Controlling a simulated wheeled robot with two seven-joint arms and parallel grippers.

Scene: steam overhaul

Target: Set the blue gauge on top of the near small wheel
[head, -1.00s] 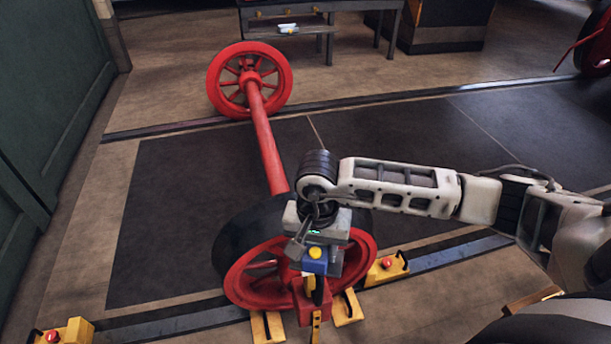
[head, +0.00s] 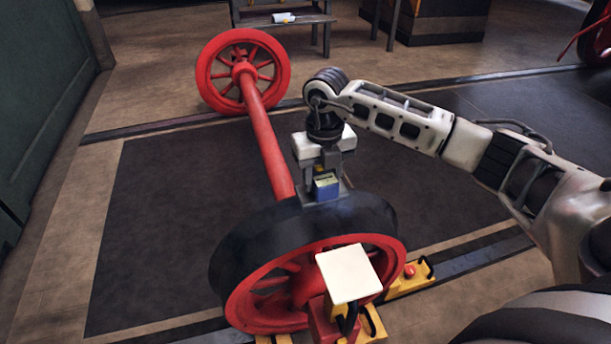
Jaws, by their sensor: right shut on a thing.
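The near small wheel (head: 240,243) is red-spoked with a broad black rim and stands upright on the near rail. My right gripper (head: 326,180) is shut on the blue gauge (head: 326,190), a small blue block with a yellow patch on top. It holds the gauge upright at the top of the wheel's black rim. I cannot tell whether the gauge touches the rim. The gripper's fingers hide part of the gauge. My left gripper is not in view.
A red axle (head: 265,145) runs to the far red wheel (head: 222,76). A pale square plate (head: 349,273) stands in front of the near wheel. A yellow chock with a red button (head: 410,277) is on the rail at right. A bench (head: 283,20) stands behind.

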